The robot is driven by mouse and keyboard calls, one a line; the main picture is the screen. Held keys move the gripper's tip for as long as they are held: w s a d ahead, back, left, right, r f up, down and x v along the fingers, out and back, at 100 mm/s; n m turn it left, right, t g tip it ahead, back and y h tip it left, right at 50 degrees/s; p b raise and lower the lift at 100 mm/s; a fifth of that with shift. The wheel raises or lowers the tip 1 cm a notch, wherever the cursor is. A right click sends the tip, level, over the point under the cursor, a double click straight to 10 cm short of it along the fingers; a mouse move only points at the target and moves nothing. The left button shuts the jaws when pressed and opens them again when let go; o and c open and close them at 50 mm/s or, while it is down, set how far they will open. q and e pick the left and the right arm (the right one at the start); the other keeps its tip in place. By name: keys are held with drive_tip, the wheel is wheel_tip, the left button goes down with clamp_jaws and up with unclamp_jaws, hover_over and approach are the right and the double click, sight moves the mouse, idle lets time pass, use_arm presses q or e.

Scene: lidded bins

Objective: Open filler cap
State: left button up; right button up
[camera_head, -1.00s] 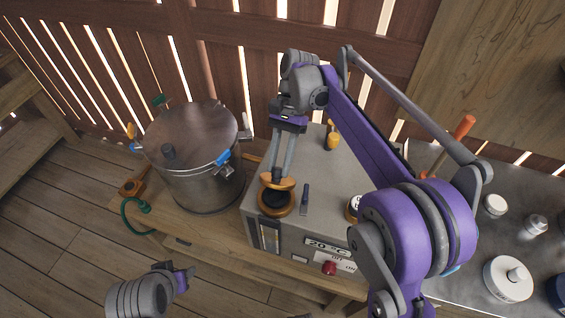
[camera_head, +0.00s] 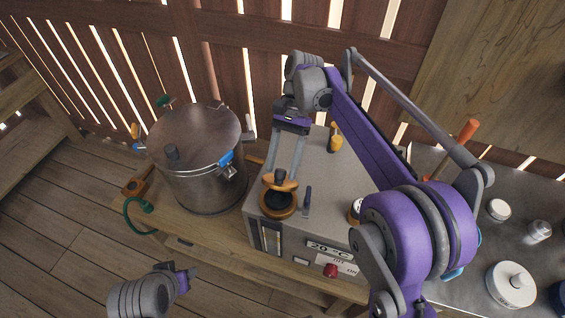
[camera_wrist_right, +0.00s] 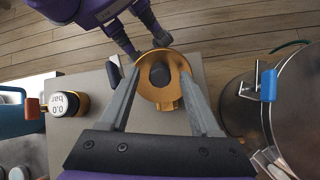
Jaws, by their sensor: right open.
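The filler cap (camera_head: 287,186) is an orange-brown disc with a dark knob, at the front left of a grey machine's top. It appears tilted up above an orange-brown ring (camera_head: 279,211) with a dark opening. My right gripper (camera_head: 283,176) reaches down over the cap, its two fingers apart on either side. In the right wrist view the cap (camera_wrist_right: 180,72) lies between the spread fingertips; contact cannot be told. My left gripper (camera_head: 192,273) is low at the left, away from the machine, empty. Its two fingers show apart in the right wrist view (camera_wrist_right: 142,42).
The grey machine (camera_head: 318,180) has a dark lever beside the ring, a yellow-handled part (camera_head: 335,140) behind and a red knob (camera_head: 330,270) in front. A steel pot (camera_head: 200,165) stands close on the left. A metal table (camera_head: 470,235) with white-lidded containers is at right.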

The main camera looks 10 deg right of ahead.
drive_tip(key=p+v, duration=0.1)
drive_tip(key=v, duration=0.9)
drive_tip(key=shift+w+d+r+p, duration=0.2)
drive_tip(key=shift+w+r+p, duration=0.05)
drive_tip(key=shift+r+p, duration=0.05)
